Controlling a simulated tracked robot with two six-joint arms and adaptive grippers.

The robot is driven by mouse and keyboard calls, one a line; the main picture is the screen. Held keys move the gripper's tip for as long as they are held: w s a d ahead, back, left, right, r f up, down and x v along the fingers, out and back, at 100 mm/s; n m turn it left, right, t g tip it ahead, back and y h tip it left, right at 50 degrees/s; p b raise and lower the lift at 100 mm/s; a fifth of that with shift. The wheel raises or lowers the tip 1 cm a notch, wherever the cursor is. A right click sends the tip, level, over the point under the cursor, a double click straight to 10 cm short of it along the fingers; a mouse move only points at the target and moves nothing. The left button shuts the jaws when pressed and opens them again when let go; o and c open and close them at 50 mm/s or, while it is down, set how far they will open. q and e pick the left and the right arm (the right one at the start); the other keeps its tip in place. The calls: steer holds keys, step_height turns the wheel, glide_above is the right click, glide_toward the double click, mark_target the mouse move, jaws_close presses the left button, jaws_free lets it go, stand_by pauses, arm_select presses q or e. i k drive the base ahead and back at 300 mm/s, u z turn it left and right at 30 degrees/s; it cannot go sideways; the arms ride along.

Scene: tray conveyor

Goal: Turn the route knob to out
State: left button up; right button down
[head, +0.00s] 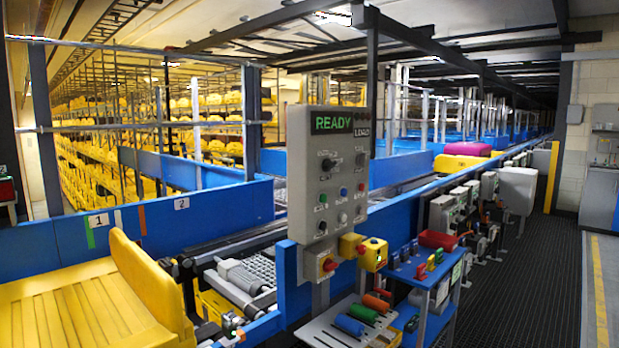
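A grey control panel (297,165) stands upright near the middle of the head view. Its display reads READY in green, with a LOAD label beside it. Two dark knobs sit below the display, a left knob (328,164) and a right knob (360,159). Their labels are too small to read, so I cannot tell which is the route knob or where it points. Lower on the panel are several small buttons and switches, among them a blue button (343,192). Neither of my grippers shows in this view.
A yellow tray (150,285) is tilted at the lower left beside the conveyor (240,278). A blue cart (430,285) and a shelf with coloured handles (345,335) stand in front. The aisle at right is clear.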

mark_target(327, 165)
steer(key=u, duration=0.05)
steer(key=k, duration=0.4)
steer(key=z, duration=0.2)
steer(key=i, duration=0.9)
steer(key=u, duration=0.1)
steer(key=k, duration=0.4)
steer(key=u, duration=0.3)
steer(key=i, duration=1.3)
steer(key=z, duration=0.55)
